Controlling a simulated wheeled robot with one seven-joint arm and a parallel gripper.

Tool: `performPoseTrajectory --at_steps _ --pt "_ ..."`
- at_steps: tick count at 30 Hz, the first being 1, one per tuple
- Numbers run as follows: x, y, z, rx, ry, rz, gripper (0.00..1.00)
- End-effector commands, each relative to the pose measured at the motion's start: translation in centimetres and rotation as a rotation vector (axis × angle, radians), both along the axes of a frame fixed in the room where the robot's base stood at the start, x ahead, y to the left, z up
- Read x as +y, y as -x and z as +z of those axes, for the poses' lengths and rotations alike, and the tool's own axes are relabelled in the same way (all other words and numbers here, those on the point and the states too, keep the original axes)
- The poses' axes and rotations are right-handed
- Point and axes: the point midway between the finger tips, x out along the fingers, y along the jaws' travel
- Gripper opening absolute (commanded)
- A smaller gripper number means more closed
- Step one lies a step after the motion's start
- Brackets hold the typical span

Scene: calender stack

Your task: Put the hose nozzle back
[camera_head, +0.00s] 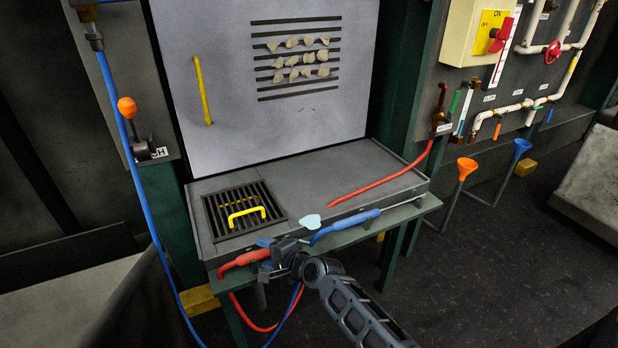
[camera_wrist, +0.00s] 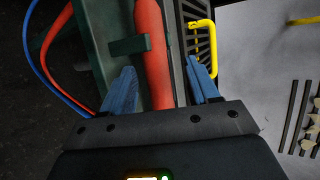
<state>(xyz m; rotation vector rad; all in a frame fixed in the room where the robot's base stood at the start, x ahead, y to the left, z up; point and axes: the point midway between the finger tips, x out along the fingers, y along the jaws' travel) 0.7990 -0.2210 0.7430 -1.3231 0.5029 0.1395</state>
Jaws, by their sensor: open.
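My gripper (camera_head: 268,248) is at the front edge of the bench in the head view. Its two blue fingers (camera_wrist: 160,85) are open in the wrist view. A red handle-like piece (camera_wrist: 153,50) lies between the fingers, with a gap visible on the right side. It also shows in the head view (camera_head: 240,261), on the bench front, partly hidden by my gripper. A blue-handled piece with a thin rod (camera_head: 345,222) lies on the same front ledge to the right. I cannot tell which is the nozzle. An orange funnel holder (camera_head: 466,168) and a blue one (camera_head: 521,147) stand at the right.
A floor grate with a yellow handle (camera_head: 246,214) is set in the bench top, which is otherwise mostly clear. A red hose (camera_head: 385,182) crosses its right part. A blue hose (camera_head: 140,190) hangs at left. A wall panel with valves (camera_head: 553,52) is at right.

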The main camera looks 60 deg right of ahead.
Motion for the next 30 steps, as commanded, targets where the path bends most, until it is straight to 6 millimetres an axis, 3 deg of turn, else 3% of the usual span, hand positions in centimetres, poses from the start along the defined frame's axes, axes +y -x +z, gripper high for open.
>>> performPoseTrajectory --at_steps 5,18,30 --pt "0.1 1.0 0.4 0.0 0.0 -0.001 0.6" --pt "1.3 6.4 3.1 -0.001 0.002 -0.001 0.6" --pt "1.4 6.9 3.4 -0.001 0.0 0.0 0.6"
